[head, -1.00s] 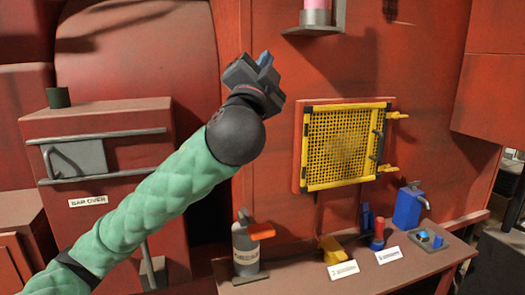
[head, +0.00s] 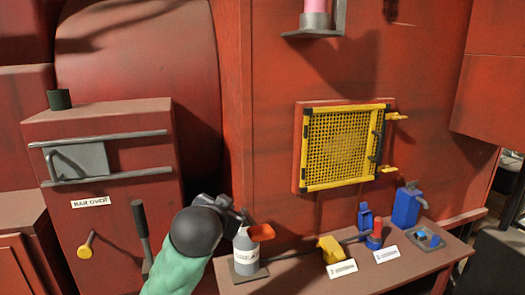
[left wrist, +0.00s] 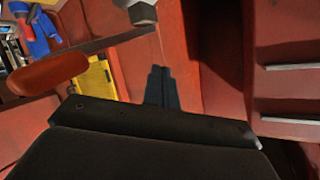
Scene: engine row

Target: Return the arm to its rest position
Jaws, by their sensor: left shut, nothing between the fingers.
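My left arm comes in from the bottom of the head view, its green padded forearm ending in a dark round wrist. My left gripper (head: 240,214) is low, beside the grey canister with the orange lever (head: 261,232), partly in front of the canister's upper left. Whether they touch I cannot tell. In the left wrist view the gripper's fingers (left wrist: 161,84) are together with nothing between them. The orange lever (left wrist: 48,73) shows large at the left there. My right gripper is in neither view.
A bench (head: 410,268) holds a yellow tool (head: 331,249), a red-topped item (head: 375,236) and a blue can (head: 406,208). A yellow mesh panel (head: 343,147) is on the red wall. A red cabinet (head: 110,140) with rails and a lever (head: 141,222) stands left.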

